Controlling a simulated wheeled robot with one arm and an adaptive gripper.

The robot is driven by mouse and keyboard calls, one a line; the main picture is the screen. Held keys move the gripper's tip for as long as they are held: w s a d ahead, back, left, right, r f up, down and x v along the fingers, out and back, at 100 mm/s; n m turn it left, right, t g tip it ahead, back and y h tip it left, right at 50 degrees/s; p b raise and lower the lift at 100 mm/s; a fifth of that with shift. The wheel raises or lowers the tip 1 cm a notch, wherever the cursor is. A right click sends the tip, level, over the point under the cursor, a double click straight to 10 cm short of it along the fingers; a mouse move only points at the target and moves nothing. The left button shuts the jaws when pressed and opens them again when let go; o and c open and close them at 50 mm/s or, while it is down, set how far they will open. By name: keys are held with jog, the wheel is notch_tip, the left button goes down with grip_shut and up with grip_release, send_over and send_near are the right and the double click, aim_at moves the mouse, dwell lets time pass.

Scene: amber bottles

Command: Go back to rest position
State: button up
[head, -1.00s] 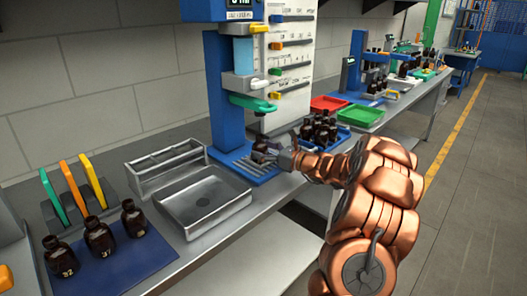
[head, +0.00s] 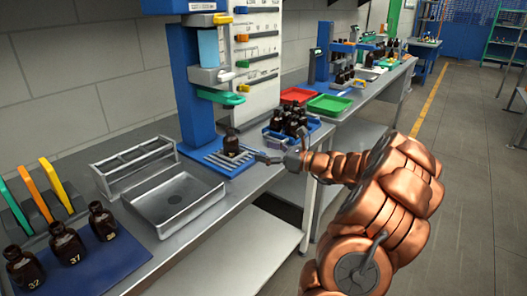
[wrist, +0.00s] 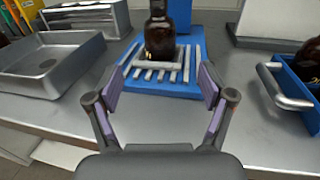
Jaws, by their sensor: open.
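My gripper (wrist: 160,105) is open and empty. In the wrist view its two purple-padded fingers stand apart over the bench, in front of an amber bottle (wrist: 160,38). That bottle stands upright on the slatted blue base (wrist: 191,88) of the filling station, apart from the fingers. In the head view the gripper (head: 268,158) is right of the bottle (head: 231,143), near the bench's front edge. My copper arm reaches in from the right.
A blue crate (head: 271,143) of several bottles stands right of the station. A metal tray (head: 178,204) and a rack (head: 140,165) are to the left. Numbered bottles stand on a blue mat (head: 100,268). The aisle floor at right is clear.

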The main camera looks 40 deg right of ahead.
dwell(0.4)
